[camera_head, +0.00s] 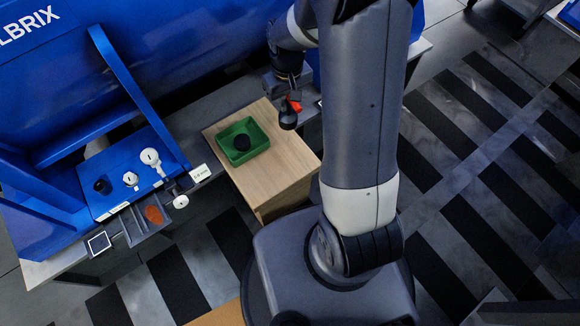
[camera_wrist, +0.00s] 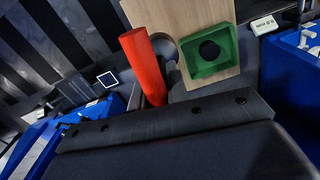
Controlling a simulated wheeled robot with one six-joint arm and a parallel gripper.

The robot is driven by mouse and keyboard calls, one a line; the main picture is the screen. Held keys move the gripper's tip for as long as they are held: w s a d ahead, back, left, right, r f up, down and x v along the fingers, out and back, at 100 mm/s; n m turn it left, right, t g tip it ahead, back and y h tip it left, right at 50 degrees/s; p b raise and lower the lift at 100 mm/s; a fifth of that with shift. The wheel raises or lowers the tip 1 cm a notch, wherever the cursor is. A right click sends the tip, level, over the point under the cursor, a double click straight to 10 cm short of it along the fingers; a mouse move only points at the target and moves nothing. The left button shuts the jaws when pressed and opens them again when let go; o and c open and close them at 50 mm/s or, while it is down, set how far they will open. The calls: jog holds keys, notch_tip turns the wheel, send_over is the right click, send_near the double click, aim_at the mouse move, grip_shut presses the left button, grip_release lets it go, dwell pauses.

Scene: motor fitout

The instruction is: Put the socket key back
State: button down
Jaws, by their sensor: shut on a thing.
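The socket key (camera_head: 288,116) has a red handle and a dark, rounded end. My gripper (camera_head: 292,97) is shut on it and holds it above the far right part of a wooden-topped cabinet, right of the green tray. In the wrist view the red handle of the socket key (camera_wrist: 143,62) stands out past the dark gripper body. The fingertips are mostly hidden there, and a grey rounded part shows behind the handle.
The green tray (camera_head: 232,157), holding a black round piece (camera_head: 242,142), sits on the cabinet top (camera_head: 284,164). A blue panel (camera_head: 120,200) with white and black knob-like parts lies left. A grey bin (camera_head: 133,226) beside it holds an orange-red piece (camera_head: 154,215). Striped floor lies right.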

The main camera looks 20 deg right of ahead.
aim_at(290, 121)
jog(key=shift+n, duration=0.7)
jog(key=f+b, duration=0.3)
jog(key=s+f+b, duration=0.1)
jog(key=f+b, duration=0.1)
jog(key=b, duration=0.1)
jog(key=s+f+b, duration=0.1)
jog(key=f+b, duration=0.2)
jog(key=shift+f, duration=0.3)
notch_tip(290, 121, down, 10)
jog(key=b, duration=0.5)
jog(key=shift+f, duration=0.15)
jog(key=c, duration=1.4)
grip_release()
jog(key=shift+o, duration=0.2)
notch_tip(290, 121, up, 12)
jog(key=p, duration=0.5)
jog(key=shift+r, duration=0.2)
